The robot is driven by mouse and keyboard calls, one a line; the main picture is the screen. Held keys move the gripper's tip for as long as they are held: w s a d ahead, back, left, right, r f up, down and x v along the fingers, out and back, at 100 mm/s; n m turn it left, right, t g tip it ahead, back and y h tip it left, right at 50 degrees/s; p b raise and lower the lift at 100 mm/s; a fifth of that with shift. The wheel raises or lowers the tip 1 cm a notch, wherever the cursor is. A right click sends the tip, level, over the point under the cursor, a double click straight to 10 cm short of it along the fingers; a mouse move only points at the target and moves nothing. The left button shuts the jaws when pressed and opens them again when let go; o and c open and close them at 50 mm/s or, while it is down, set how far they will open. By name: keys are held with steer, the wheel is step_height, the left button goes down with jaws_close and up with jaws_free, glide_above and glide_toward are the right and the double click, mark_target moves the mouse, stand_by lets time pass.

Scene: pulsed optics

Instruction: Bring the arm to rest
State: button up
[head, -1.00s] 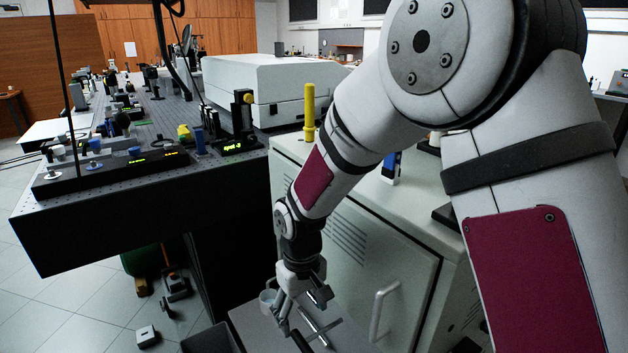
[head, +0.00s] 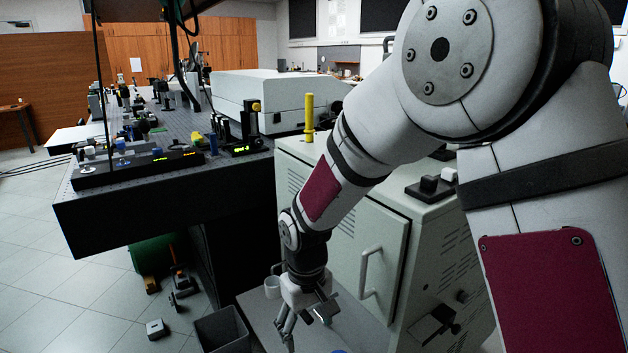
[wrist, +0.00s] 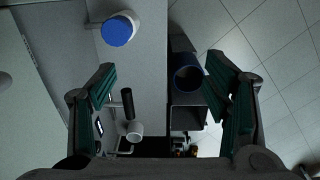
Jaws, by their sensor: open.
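My arm reaches down from the upper right in the head view, bent at the elbow, in front of a grey cabinet. My gripper (head: 304,326) hangs low over a grey surface (head: 262,310) beside the cabinet door. In the wrist view my gripper (wrist: 160,75) is open, with its green-padded fingers wide apart and nothing held between them. The arm hides part of the cabinet top.
The grey surface holds a white mug (wrist: 134,130) and a blue-topped white cylinder (wrist: 117,30). A grey bin (head: 222,332) stands on the floor. The cabinet (head: 350,215) and the black optics table (head: 165,205) stand close by. Tiled floor lies open at left.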

steer(key=s+d+r+m, duration=0.2)
steer(key=s+d+r, duration=0.3)
steer(key=d+r, duration=0.25)
steer(key=s+d+r+m, duration=0.1)
steer(key=s+d+r, duration=0.45)
steer(key=r, duration=0.25)
steer(key=s+d+r+m+t, duration=0.15)
steer(key=s+d, duration=0.25)
steer(key=s, duration=0.6)
steer(key=s+d+r+m+g, duration=0.1)
steer(key=s+d+r+m, duration=0.2)
steer(key=s, duration=0.6)
step_height(320, 180, up, 19)
steer(key=t+p, duration=0.3)
steer(key=p, duration=1.4)
steer(key=shift+w+d+f+n+t, duration=0.15)
steer(key=shift+d+n+t, duration=0.2)
steer(key=shift+n, duration=0.1)
steer(key=shift+a, duration=0.1)
